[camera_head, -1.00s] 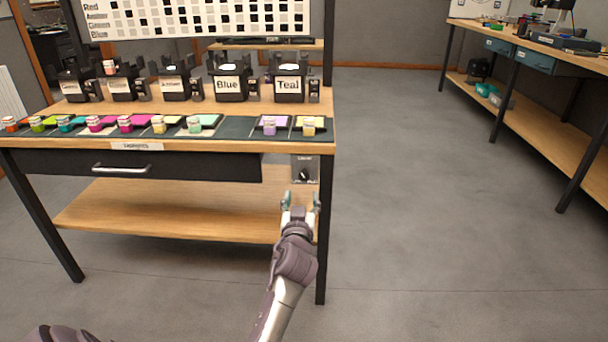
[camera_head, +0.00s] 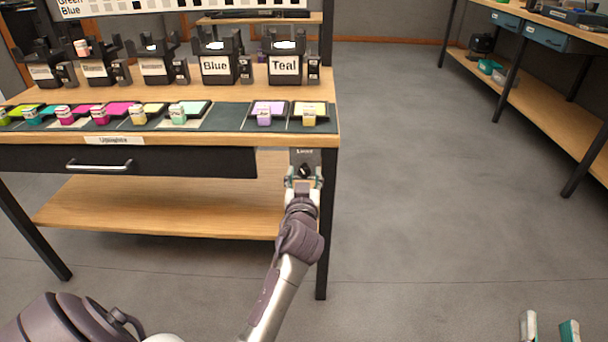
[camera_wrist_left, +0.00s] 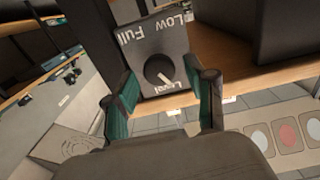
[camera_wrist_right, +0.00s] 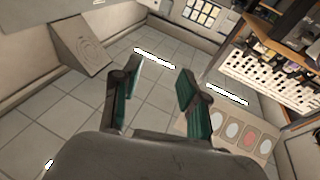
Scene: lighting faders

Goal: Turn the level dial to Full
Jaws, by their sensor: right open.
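The level dial (camera_wrist_left: 160,70) is a dark round knob on a grey plate (camera_wrist_left: 138,48) marked Low, Full and Level, which appears inverted in the left wrist view. Its pale pointer line slants toward the Level lettering, away from Low and Full. In the head view the dial (camera_head: 305,170) is on the table's front right, partly hidden by my gripper. My left gripper (camera_head: 304,182) is open, its teal-padded fingers on either side of the dial in view; I cannot tell if they touch it. My right gripper (camera_head: 550,328) is open and empty over the floor, away from the table.
The table (camera_head: 240,142) has a drawer with a metal handle (camera_head: 99,165) left of the dial and a lower shelf (camera_head: 150,208). Labelled black holders (camera_head: 215,66) and coloured swatches stand on top. A table leg (camera_head: 326,230) is close to my left arm. The floor to the right is clear.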

